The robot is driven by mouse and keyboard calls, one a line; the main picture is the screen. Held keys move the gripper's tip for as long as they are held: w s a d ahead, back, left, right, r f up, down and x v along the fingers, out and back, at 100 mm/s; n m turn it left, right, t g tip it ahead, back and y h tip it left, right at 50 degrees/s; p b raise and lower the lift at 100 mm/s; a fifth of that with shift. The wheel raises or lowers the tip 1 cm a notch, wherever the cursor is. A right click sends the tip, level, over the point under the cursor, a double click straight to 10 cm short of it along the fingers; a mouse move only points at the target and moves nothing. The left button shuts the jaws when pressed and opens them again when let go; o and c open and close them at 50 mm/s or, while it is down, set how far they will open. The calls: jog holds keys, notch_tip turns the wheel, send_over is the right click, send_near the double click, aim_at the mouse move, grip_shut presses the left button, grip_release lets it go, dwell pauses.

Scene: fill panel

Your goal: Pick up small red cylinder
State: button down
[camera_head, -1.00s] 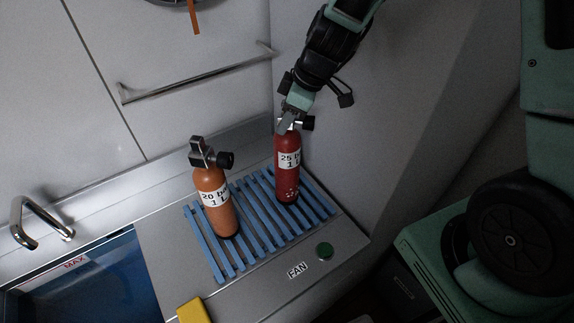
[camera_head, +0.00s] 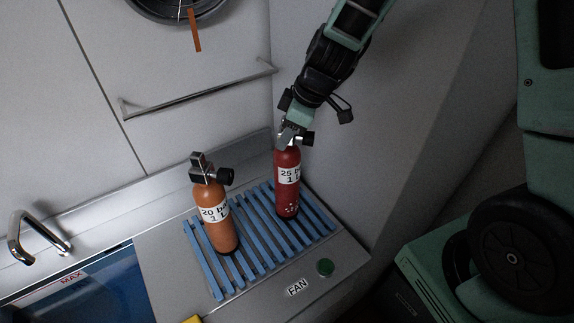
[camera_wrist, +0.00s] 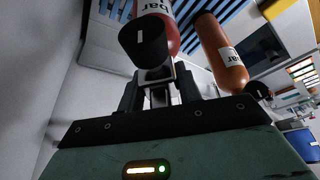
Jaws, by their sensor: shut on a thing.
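The small red cylinder (camera_head: 287,184), with a white label reading "25" and a black knob on its valve, stands upright on the blue slatted rack (camera_head: 322,221). My gripper (camera_head: 290,138) comes down from above and is shut on the valve at its top. In the wrist view, the fingers (camera_wrist: 158,93) close around the valve, and the black knob hides part of the red body (camera_wrist: 168,46). Whether the base touches the slats is hard to tell.
An orange cylinder (camera_head: 214,216) labelled "20" stands just left on the same rack. A green button (camera_head: 325,267) and FAN label are in front. A metal rail (camera_head: 200,90) and grey wall lie behind; a blue basin with a tap (camera_head: 38,236) is at left.

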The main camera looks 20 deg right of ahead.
jog(key=shift+w+r, duration=0.1)
jog(key=shift+r, duration=0.1)
notch_tip(320, 180, up, 10)
jog(key=shift+f+b, duration=0.1)
jog(key=shift+b, duration=0.75)
dwell(0.6)
